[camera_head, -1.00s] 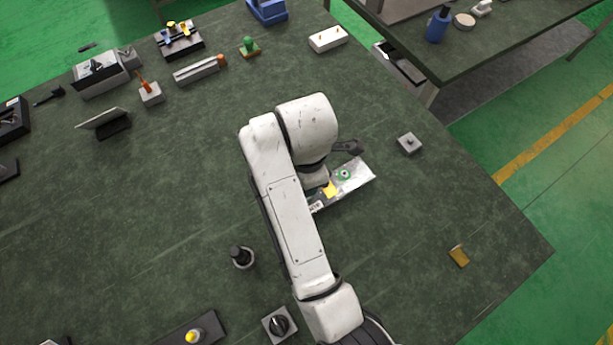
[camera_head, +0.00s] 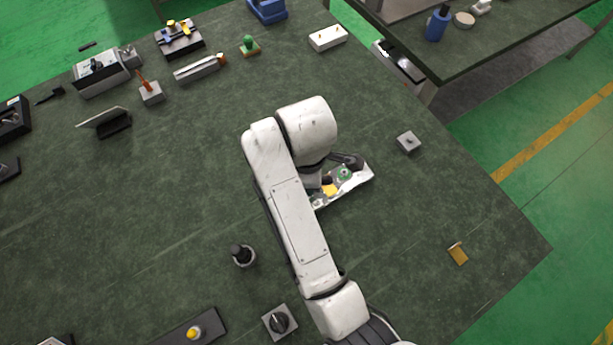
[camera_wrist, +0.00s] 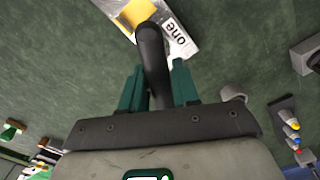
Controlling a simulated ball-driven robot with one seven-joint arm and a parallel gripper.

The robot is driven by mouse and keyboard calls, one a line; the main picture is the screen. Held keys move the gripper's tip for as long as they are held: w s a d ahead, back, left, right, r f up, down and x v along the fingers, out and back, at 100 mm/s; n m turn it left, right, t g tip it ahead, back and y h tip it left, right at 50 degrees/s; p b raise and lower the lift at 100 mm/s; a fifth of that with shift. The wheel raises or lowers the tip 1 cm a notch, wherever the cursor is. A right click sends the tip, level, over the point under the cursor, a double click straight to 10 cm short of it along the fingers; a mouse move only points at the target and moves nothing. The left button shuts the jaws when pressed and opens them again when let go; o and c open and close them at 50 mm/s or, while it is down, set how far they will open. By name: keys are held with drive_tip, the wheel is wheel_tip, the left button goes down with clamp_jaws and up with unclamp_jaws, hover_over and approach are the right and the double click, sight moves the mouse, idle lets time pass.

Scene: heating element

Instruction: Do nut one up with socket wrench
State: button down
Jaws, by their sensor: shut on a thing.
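My gripper (camera_wrist: 157,72) has green fingers, shut on the black rod-like handle of the socket wrench (camera_wrist: 151,42) in the wrist view. The wrench reaches from between the fingers toward a light plate (camera_wrist: 184,47) labelled "one", with a yellow patch. In the head view the plate (camera_head: 353,186) lies on the table just right of my arm, with yellow and green parts on it. My arm covers part of the plate and most of the gripper there. I cannot make out the nut, or whether the wrench touches it.
A small grey block (camera_head: 408,141) stands right of the plate, and a brass-coloured piece (camera_head: 457,253) lies nearer the table's right edge. A black upright part (camera_head: 242,255) and a black knob on a base (camera_head: 280,322) stand left of my arm. Table between is clear.

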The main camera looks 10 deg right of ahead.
drive_tip(key=shift+f+m, duration=0.1)
drive_tip(key=shift+m, duration=1.9)
drive_tip(key=m, duration=0.3)
drive_tip(key=shift+m, duration=0.5)
drive_tip(key=m, duration=0.2)
drive_tip(key=shift+d+m, duration=0.1)
drive_tip(key=shift+m, duration=0.9)
